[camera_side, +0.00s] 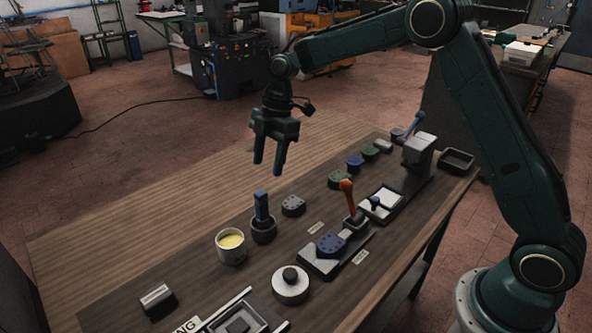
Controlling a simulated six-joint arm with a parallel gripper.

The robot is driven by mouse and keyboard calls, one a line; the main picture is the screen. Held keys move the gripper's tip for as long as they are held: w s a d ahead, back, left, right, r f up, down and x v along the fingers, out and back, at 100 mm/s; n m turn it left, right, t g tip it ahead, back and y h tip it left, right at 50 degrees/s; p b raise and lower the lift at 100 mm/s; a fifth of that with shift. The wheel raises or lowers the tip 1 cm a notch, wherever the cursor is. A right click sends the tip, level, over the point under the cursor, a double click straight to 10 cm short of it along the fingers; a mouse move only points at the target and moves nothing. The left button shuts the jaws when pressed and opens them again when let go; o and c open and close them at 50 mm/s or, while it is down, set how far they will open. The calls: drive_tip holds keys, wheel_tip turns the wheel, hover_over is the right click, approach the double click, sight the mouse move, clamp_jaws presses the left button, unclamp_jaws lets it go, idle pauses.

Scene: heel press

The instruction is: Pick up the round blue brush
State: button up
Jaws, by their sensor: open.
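A blue brush (262,206) stands upright in a small dark round holder (264,230) near the middle of the table. The holder hides its lower end, so I cannot tell its full shape. My gripper (269,167) points down with its two fingers apart and nothing between them. In the picture it is above the brush, with a visible gap between the fingertips and the brush top.
A pot of yellow stuff (230,246) stands just left of the holder. A grey piece (293,205) lies to its right. A round lidded tin (290,285) is in front. The press with an orange-knobbed lever (347,192) stands right. The table's back left is clear.

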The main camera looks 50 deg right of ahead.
sight(263, 191)
drive_tip(key=shift+f, duration=0.15)
drive_tip(key=shift+x, duration=4.15)
drive_tip(key=shift+x, duration=2.6)
drive_tip(key=c, duration=1.1)
